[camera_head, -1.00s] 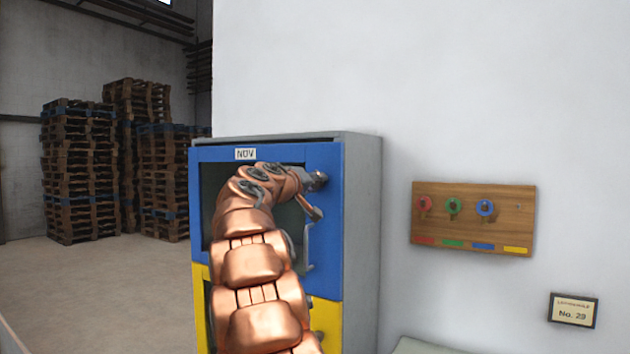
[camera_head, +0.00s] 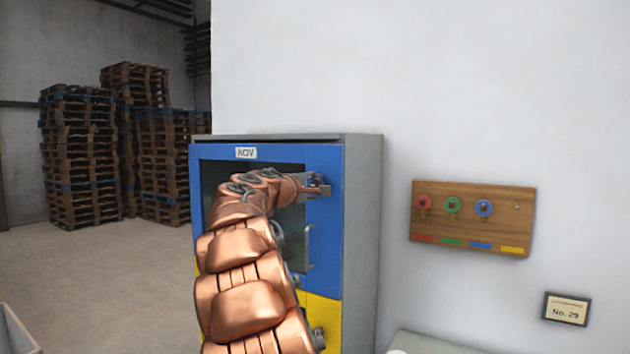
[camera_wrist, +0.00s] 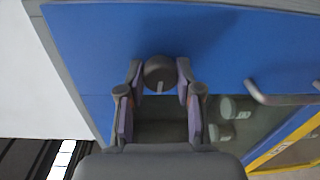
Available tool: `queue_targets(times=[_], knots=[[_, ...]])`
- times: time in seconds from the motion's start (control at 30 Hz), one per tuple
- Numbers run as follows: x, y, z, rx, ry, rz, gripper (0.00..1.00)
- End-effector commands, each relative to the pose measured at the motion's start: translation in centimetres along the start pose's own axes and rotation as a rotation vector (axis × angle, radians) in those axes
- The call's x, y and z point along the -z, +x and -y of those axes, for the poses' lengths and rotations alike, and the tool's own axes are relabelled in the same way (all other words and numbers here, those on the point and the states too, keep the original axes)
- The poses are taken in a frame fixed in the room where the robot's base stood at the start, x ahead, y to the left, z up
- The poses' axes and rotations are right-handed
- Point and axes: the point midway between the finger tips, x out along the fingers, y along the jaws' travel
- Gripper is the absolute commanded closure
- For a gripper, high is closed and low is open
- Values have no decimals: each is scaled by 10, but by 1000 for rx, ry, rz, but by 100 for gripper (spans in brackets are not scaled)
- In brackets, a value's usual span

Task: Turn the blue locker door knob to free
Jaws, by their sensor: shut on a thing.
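The blue locker door (camera_head: 325,235) is closed in the upper part of the locker, with a window and a "NOV" label. In the wrist view its knob (camera_wrist: 160,70) is a dark round cap with a light mark pointing down in the picture. My gripper (camera_wrist: 160,82) has one finger on each side of the knob and is shut on it. In the head view my gripper (camera_head: 314,187) is at the door's upper right, and my copper arm covers much of the window. The knob is mostly hidden there by the fingers.
A grey pull handle (camera_head: 308,250) sits below the knob. A yellow door (camera_head: 328,322) is underneath. A wooden board (camera_head: 472,218) with red, green and blue tags on hooks hangs on the right wall. Pallet stacks (camera_head: 82,160) stand far left, with open floor before them.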

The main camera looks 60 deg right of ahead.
Motion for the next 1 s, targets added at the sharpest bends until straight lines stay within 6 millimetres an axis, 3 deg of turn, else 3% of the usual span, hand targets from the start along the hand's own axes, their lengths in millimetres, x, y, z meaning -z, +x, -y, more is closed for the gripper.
queue_targets(times=[0.77, 0.8, 1.0], knots=[[0, 0, 0, 1, -94, 4, 100], [0, 0, 0, 1, -94, 4, 62], [0, 0, 0, 1, -93, 4, 41]])
